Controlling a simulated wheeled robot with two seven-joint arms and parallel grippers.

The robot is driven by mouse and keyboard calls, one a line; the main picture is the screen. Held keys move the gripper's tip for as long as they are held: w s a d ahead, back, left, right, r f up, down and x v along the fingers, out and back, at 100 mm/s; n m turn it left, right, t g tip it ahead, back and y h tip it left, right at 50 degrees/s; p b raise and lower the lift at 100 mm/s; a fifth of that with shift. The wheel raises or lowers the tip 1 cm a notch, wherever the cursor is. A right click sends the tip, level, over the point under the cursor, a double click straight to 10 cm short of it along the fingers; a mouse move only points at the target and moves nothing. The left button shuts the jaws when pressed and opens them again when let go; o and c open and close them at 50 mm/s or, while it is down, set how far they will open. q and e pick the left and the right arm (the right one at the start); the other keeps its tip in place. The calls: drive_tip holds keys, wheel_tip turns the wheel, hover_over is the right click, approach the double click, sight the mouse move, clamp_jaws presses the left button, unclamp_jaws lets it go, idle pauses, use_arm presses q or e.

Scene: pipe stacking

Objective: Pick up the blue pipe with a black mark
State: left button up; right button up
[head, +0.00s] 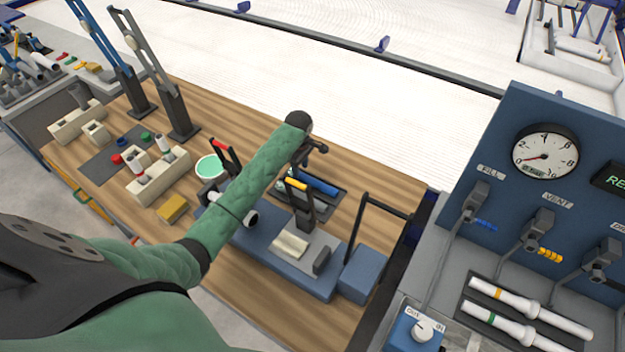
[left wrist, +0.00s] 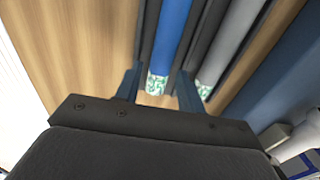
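A blue pipe (head: 318,185) lies in a dark tray on the wooden bench, partly hidden by my left arm and hand. In the left wrist view the blue pipe (left wrist: 172,40) runs away from the gripper, with its patterned green-and-white end nearest. I cannot make out a black mark on it. My left gripper (left wrist: 158,85) is open, with one finger to each side of the pipe's near end. I cannot tell whether the fingers touch it or stand above it. My right gripper is not in view.
A grey pipe (left wrist: 232,45) lies parallel to the right of the blue one, past a dark divider. A blue fixture (head: 270,250) stands in front of the tray. A green-topped cup (head: 209,167) stands to the left. The far bench edge is clear.

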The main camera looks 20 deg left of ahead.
use_arm(q)
wheel_tip(320, 180, down, 3)
drive_tip(key=shift+s+r+p, duration=0.15)
drive_tip(key=shift+r+p, duration=0.05)
drive_tip(key=shift+p, duration=0.55)
drive_tip(key=shift+f, duration=0.4)
drive_tip(key=c, duration=0.7)
drive_tip(key=shift+c, duration=0.2)
drive_tip(key=shift+r, duration=0.15)
